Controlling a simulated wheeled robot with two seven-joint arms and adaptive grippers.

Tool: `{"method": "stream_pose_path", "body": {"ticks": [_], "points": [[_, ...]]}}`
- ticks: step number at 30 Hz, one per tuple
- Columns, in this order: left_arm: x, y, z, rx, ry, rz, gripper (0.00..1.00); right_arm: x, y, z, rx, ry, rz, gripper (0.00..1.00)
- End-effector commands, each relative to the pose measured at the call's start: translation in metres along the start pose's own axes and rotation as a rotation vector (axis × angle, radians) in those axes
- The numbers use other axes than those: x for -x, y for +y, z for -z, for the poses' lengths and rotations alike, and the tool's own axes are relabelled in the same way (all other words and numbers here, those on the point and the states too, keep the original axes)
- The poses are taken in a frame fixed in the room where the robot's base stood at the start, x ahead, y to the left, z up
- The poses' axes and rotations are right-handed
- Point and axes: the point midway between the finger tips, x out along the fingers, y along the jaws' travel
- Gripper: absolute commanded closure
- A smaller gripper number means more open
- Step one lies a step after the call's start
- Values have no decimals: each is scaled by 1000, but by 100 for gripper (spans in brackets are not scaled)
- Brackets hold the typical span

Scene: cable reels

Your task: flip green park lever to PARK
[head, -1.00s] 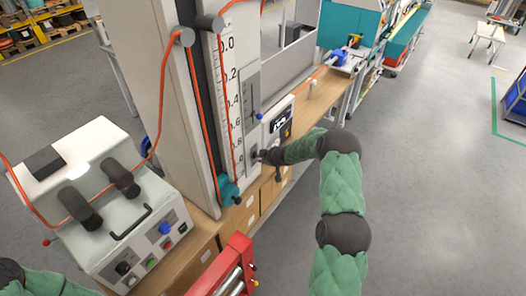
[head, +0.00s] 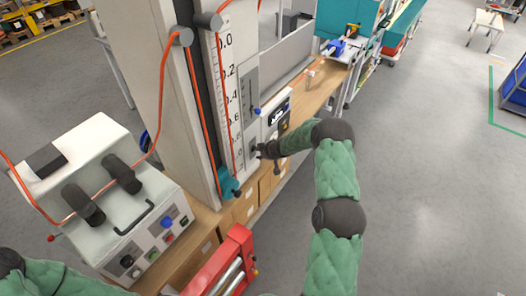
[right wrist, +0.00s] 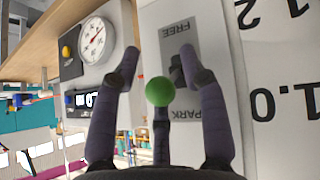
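In the right wrist view, the park lever's round green knob (right wrist: 159,91) stands out in front of a grey plate (right wrist: 181,42) marked FREE and PARK, which appears upside down. The knob is between the spread fingers of my right gripper (right wrist: 158,66), with a gap to both side fingers. A third finger is below the knob; I cannot tell whether it touches. The gripper is open. In the head view, my right gripper (head: 264,151) is at the lower front of the white scaled column (head: 224,100) and hides the lever. My left gripper is out of view.
A blue-knobbed lever (head: 257,110) sits just above on the column. A dial gauge (right wrist: 95,40) and a digital display (head: 277,118) are beside it. An orange cable (head: 197,110) runs down the column. A white control box (head: 110,210) and red roller frame (head: 225,262) stand nearby.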

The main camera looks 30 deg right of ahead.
Motion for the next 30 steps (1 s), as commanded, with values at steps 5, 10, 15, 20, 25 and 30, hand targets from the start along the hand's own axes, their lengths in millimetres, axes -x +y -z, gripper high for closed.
{"method": "stream_pose_path", "body": {"ticks": [5, 10, 15, 20, 25, 30], "points": [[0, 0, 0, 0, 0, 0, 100, 1, 2, 3, 1, 6, -4, 50], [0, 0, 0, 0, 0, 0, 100, 3, 3, 5, 2, 8, -6, 50], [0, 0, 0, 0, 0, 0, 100, 14, 4, 5, 0, 9, -6, 50], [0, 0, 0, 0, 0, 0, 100, 35, 4, 5, 0, 9, -7, 50], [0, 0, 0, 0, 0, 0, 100, 64, 4, 4, 1, 8, -6, 50], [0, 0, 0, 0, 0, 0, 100, 96, 3, 3, 1, 8, -6, 50]]}}
